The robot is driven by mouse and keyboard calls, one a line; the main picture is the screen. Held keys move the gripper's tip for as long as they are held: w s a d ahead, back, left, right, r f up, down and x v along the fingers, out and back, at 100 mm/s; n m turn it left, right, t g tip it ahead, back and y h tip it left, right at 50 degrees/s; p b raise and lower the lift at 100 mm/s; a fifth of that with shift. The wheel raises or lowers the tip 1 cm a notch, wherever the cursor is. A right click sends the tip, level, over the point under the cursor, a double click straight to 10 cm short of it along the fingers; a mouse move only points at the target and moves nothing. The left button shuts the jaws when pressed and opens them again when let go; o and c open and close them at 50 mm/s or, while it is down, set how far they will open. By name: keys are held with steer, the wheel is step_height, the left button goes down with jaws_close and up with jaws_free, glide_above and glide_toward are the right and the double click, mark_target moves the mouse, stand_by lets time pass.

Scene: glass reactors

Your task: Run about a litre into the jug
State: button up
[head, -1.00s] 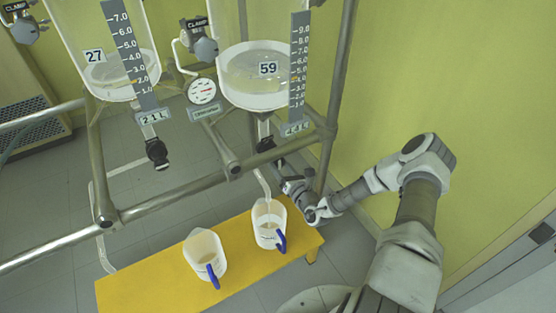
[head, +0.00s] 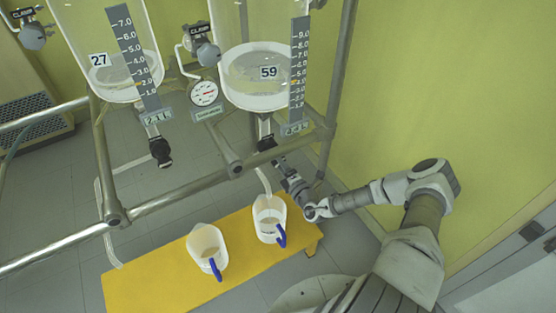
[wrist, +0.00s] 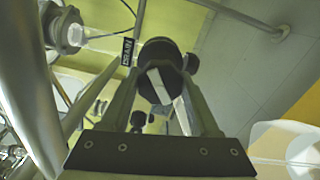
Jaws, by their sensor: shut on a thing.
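Reactor 59 (head: 268,101), a clear glass vessel with some liquid in its bottom, hangs in the frame beside a grey scale (head: 298,60). The small readout below it is too blurred to read surely. Its bottom valve (head: 265,136) leads to a pale outlet pipe (head: 263,181) ending over the mouth of the right white jug (head: 268,222). That jug has a blue handle and stands upright on the yellow bench (head: 150,285). My gripper (head: 278,162) is below the valve. In the wrist view its fingers (wrist: 163,85) are shut on the round black valve handle (wrist: 158,50).
A second white jug (head: 206,250) stands to the left on the bench. Reactor 27 (head: 115,90) hangs at left with its own black valve (head: 160,150). A dial gauge (head: 204,93) and metal rails (head: 180,192) are close by. The green wall is at right.

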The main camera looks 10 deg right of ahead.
steer(key=m, duration=0.6)
steer(key=shift+s+a, duration=0.1)
steer(key=shift+m, duration=0.4)
stand_by(0.3)
steer(key=o, duration=1.4)
